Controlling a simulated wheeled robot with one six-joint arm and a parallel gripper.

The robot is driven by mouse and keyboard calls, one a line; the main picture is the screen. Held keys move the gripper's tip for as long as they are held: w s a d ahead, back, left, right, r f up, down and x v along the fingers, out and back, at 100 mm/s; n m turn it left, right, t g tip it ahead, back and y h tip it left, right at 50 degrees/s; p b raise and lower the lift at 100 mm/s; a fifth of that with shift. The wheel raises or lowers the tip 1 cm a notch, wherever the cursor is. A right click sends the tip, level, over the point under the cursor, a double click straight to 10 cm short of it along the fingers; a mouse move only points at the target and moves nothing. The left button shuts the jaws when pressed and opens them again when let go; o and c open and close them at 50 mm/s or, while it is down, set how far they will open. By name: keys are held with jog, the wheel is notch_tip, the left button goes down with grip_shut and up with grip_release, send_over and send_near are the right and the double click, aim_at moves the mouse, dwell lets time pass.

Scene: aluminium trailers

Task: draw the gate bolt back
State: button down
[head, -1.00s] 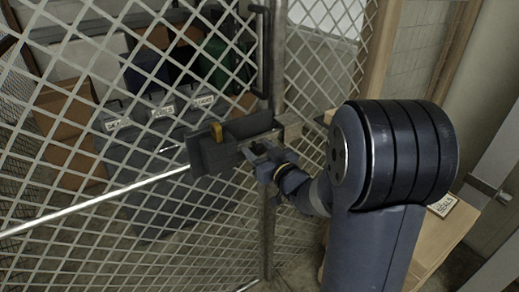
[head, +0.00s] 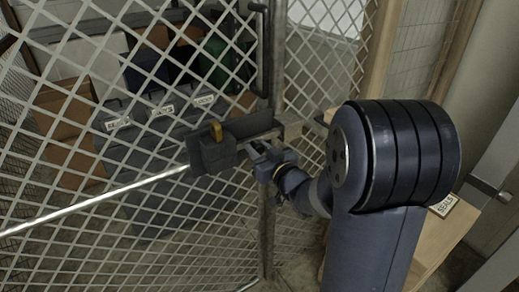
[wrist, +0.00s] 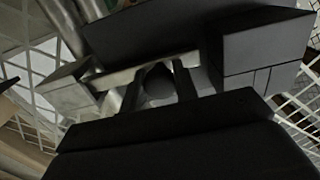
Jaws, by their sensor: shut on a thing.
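The gate bolt has a dark housing (head: 250,126) on the mesh gate (head: 70,150). A dark block (head: 212,153) with an orange tab (head: 216,131) is at its left end. My gripper (head: 257,154) is just below the housing, right of the block. A pale metal strip (wrist: 118,79) runs behind the knob. My gripper hides the knob in the head view, and how far the bolt reaches into the post is unclear.
The gate post (head: 267,205) stands right of the block. A dark pull handle (head: 263,50) is above. A bright rod (head: 100,203) runs left from the block. Labelled grey bins (head: 150,165) and cardboard boxes (head: 65,110) stand behind the mesh.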

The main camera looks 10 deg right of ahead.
aim_at(243, 146)
jog(key=shift+s+a+b, duration=0.25)
jog(key=shift+a+b, duration=0.1)
jog(key=shift+a, duration=0.4)
jog(key=shift+s+a+b, duration=0.25)
jog(key=shift+a+b, duration=0.1)
jog(key=shift+a, duration=0.35)
jog(key=shift+d, duration=0.1)
jog(key=c, duration=1.1)
grip_release()
jog(key=shift+d, duration=0.1)
